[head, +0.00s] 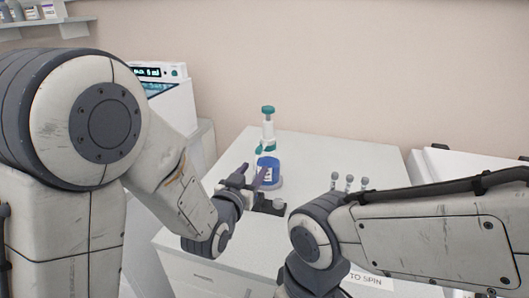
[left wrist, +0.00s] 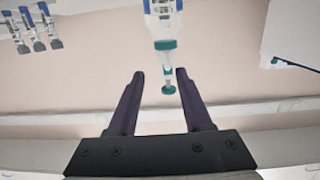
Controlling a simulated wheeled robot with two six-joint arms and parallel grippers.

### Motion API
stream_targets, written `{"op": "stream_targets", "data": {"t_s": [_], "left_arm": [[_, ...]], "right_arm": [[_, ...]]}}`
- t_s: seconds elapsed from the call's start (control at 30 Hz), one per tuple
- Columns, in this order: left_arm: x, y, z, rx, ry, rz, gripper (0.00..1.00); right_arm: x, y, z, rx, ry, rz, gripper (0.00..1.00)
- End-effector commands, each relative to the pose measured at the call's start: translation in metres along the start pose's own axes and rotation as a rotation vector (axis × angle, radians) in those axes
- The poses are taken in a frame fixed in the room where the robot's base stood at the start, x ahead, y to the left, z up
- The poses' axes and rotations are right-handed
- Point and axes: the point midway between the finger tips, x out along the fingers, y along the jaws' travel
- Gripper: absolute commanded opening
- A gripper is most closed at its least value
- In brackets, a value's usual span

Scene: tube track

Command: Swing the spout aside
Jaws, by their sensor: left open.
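A white bottle dispenser (head: 268,132) with a teal top knob, a teal collar and a blue-labelled lower part stands upright on the white bench. A small teal part sticks out at its collar; I cannot clearly make out the spout. In the left wrist view the dispenser (left wrist: 163,25) hangs upside down in the picture, its teal knob appearing between the fingers. My left gripper (head: 250,177) is open and empty, in front of the dispenser's lower part and overlapping it in the picture. It also shows in the left wrist view (left wrist: 160,75). My right gripper is out of view below my right forearm.
Several capped tubes (head: 350,183) stand right of the dispenser, partly behind my right arm. A device with a lit display (head: 158,71) stands at back left. The bench top (head: 310,150) behind the tubes is clear.

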Motion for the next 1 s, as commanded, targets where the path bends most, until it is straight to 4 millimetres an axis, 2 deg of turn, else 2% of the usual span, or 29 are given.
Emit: {"op": "stream_targets", "data": {"t_s": [0.07, 0.27, 0.7, 0.83, 1.0], "left_arm": [[0.003, -0.005, 0.002, 0.001, 0.05, -0.01, 0.5], [0.013, -0.003, -0.006, 0.003, 0.1, -0.01, 0.5], [0.089, -0.002, -0.014, 0.003, 0.098, -0.007, 0.5], [0.103, -0.003, -0.015, 0.003, 0.098, -0.008, 0.5], [0.109, -0.004, -0.015, 0.003, 0.097, -0.01, 0.5]], "right_arm": [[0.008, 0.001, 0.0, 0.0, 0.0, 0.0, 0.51], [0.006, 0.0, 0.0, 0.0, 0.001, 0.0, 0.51], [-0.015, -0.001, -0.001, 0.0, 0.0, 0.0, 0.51], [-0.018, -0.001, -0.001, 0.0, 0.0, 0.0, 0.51], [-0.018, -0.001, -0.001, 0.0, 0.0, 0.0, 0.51]]}}
